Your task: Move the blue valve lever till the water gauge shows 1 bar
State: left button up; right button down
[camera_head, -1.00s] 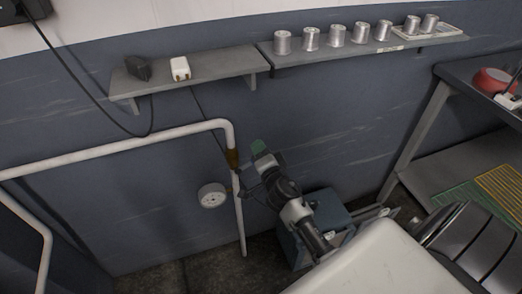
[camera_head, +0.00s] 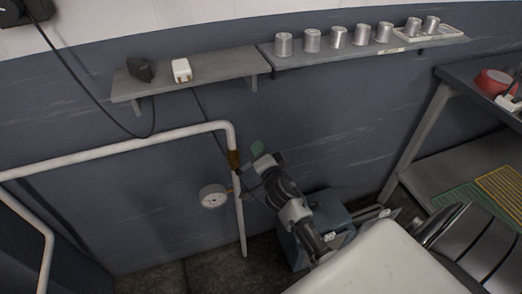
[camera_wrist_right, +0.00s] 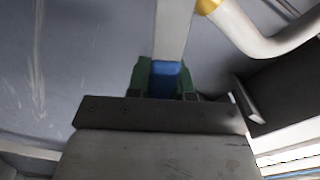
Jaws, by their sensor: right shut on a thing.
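The blue valve lever (camera_wrist_right: 166,76) shows in the right wrist view between the green fingers of my right gripper (camera_wrist_right: 165,80), which is shut on it. In the head view my right gripper (camera_head: 250,172) is beside the vertical pipe, and the lever is hidden behind the gripper and wrist. The round white water gauge (camera_head: 213,196) sits left of the vertical pipe, joined to it low down. Its dial is too small to read. My left gripper is not in view.
A white pipe (camera_head: 120,147) runs along the blue wall and bends down by the gauge. Grey shelves (camera_head: 205,80) with several metal cans are above. A blue-grey box (camera_head: 330,212) stands on the floor behind my right arm. A metal table (camera_head: 455,75) is at right.

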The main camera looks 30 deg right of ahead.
jog(key=c, duration=1)
grip_release()
jog(key=v, duration=1.1)
jog(key=shift+b, duration=0.35)
jog(key=shift+d+f, duration=0.1)
